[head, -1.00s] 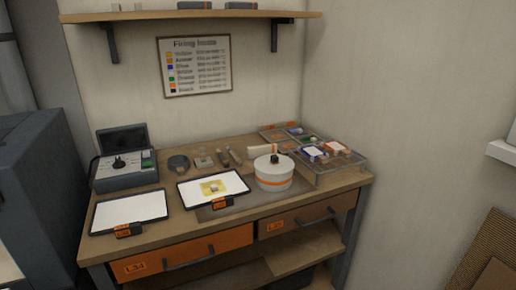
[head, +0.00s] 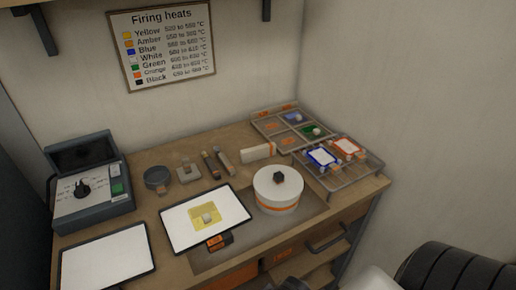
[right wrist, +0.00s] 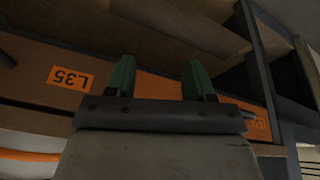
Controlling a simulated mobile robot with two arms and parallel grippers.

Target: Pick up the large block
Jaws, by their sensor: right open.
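A pale block with an orange band (head: 258,151) lies on the bench behind the round white kiln; it is the largest loose block I see. Smaller pieces lie to its left: a grey notched block (head: 188,172) and two short bars (head: 217,162). A small pale cube (head: 208,218) sits on a yellow square on a white board. My right gripper (right wrist: 158,78) is open and empty in the right wrist view, in front of the drawer fronts below the benchtop, away from the block. My left gripper is not in view.
The white kiln (head: 277,190) with a dark knob stands in front of the pale block. A sample tray (head: 279,142) and a raised rack (head: 356,180) are at right. A control box (head: 92,200) is at left. Drawers (right wrist: 150,75) face the right gripper.

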